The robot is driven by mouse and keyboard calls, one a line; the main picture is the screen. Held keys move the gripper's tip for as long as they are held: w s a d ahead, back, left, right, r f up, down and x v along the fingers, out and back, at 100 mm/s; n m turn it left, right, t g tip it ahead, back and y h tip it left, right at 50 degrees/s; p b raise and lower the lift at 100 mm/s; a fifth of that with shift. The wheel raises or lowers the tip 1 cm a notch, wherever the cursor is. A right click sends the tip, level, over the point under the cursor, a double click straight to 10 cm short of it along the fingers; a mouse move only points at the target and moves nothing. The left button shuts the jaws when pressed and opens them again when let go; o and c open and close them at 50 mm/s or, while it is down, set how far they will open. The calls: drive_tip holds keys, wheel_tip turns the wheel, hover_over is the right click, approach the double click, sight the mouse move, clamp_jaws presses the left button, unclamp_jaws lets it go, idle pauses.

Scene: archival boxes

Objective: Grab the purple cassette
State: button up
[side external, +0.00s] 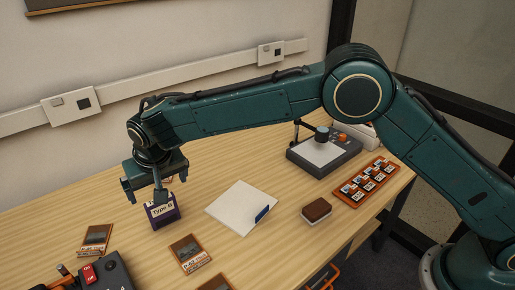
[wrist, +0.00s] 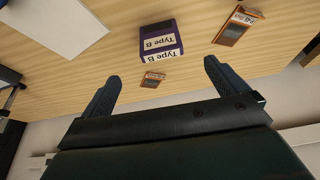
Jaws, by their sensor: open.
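The purple cassette (side external: 166,215) stands on the wooden table at the left in the side view, with a white label reading "Type B". In the wrist view the purple cassette (wrist: 161,40) is ahead of the fingers, near the top middle, its label facing me. My gripper (side external: 146,197) is right at the cassette in the side view, with one finger overlapping its top edge. I cannot tell whether a finger touches the cassette.
A white pad (side external: 238,207) lies right of the cassette. A brown-topped block (side external: 316,211), an orange tray (side external: 364,183) and a grey device (side external: 325,153) stand farther right. A dark device with a red switch (side external: 90,273) is front left.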

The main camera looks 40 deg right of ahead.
sight(162, 209)
drive_tip(key=x, duration=0.8)
drive_tip(key=shift+f, duration=0.3)
drive_tip(key=shift+w+f, duration=0.1)
drive_tip(key=shift+w, duration=0.05)
drive_tip(key=shift+x, duration=2.5)
drive_tip(key=shift+c, duration=0.5)
drive_tip(key=c, duration=1)
